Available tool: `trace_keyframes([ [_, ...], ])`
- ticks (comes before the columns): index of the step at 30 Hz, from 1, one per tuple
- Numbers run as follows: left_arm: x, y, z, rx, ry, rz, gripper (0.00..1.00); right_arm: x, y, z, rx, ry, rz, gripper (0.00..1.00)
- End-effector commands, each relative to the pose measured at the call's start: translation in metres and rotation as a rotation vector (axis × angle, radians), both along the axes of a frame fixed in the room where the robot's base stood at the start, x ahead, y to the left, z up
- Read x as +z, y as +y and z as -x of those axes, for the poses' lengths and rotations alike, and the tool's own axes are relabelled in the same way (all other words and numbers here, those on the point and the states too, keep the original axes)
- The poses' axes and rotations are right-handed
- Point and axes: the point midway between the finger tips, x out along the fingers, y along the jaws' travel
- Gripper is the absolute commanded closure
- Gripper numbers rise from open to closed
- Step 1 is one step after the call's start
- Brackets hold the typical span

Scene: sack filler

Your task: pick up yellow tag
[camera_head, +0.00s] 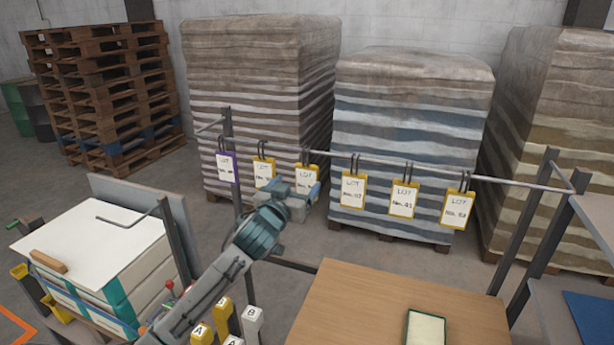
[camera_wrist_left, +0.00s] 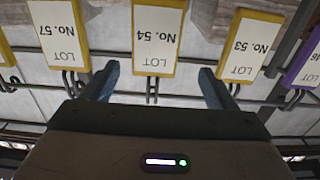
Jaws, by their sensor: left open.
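Several yellow-framed LOT tags hang by black loops from a metal rail. The yellow tag No. 54 (camera_wrist_left: 155,38) appears upside down in the left wrist view, centred between my fingers; it also shows in the head view (camera_head: 307,175). Yellow tag No. 53 (camera_wrist_left: 246,45) hangs to its right in the wrist view, and yellow tag No. 57 (camera_wrist_left: 60,35) to its left. My left gripper (camera_head: 297,190) is open, with its fingers (camera_wrist_left: 159,78) apart on either side of tag No. 54's loop end. I cannot tell whether they touch it. My right gripper is out of view.
A purple tag (camera_head: 227,167) hangs at the rail's left end, more yellow tags (camera_head: 403,198) to the right. Wrapped pallet stacks (camera_head: 410,140) stand behind the rail. A wooden table (camera_head: 350,305) is in front, with a stacked cart (camera_head: 95,250) at left.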

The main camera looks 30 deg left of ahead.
Motion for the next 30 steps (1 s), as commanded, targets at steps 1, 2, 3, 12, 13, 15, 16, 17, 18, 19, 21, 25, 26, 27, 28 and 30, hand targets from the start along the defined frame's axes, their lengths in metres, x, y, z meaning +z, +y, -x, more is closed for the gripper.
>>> trace_keyframes([
  [1, 0.002, 0.001, -0.006, 0.001, 0.001, 0.002, 0.20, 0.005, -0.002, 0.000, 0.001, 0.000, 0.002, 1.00],
  [2, 0.002, 0.002, -0.008, 0.000, 0.001, 0.001, 0.20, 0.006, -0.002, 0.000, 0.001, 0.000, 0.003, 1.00],
  [3, 0.001, 0.002, -0.011, 0.000, 0.001, 0.001, 0.20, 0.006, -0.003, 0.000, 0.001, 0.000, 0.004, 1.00],
  [12, 0.002, 0.003, -0.041, 0.000, 0.003, 0.004, 0.20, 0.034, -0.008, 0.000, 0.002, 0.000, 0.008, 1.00],
  [13, 0.001, 0.003, -0.045, 0.000, 0.003, 0.003, 0.20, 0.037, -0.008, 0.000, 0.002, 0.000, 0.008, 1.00],
  [15, 0.000, 0.006, -0.054, 0.000, 0.003, 0.002, 0.20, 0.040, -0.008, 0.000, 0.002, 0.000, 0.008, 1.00],
  [16, 0.000, 0.007, -0.057, 0.000, 0.003, 0.001, 0.20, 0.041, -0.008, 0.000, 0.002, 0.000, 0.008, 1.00],
  [17, -0.001, 0.007, -0.059, 0.000, 0.003, 0.001, 0.20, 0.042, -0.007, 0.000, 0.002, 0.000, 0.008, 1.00],
  [18, -0.002, 0.008, -0.062, 0.000, 0.003, 0.000, 0.20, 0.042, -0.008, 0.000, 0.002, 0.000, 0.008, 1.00],
  [19, -0.002, 0.008, -0.063, -0.001, 0.002, -0.001, 0.20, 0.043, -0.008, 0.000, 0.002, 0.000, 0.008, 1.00],
  [21, -0.004, 0.008, -0.064, -0.001, 0.002, -0.001, 0.20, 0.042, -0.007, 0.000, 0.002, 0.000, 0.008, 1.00],
  [25, -0.004, 0.008, -0.064, -0.001, 0.002, -0.001, 0.20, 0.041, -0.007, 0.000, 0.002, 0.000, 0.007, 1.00],
  [26, -0.004, 0.008, -0.064, -0.001, 0.002, -0.001, 0.20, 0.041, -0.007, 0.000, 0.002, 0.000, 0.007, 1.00],
  [27, -0.004, 0.008, -0.064, -0.001, 0.002, -0.001, 0.26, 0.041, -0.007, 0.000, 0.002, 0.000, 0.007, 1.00],
  [28, -0.004, 0.008, -0.064, -0.001, 0.002, -0.001, 0.32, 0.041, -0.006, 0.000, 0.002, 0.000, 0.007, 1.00],
  [30, -0.004, 0.008, -0.064, -0.001, 0.002, -0.001, 0.46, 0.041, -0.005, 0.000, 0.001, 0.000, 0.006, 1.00],
])
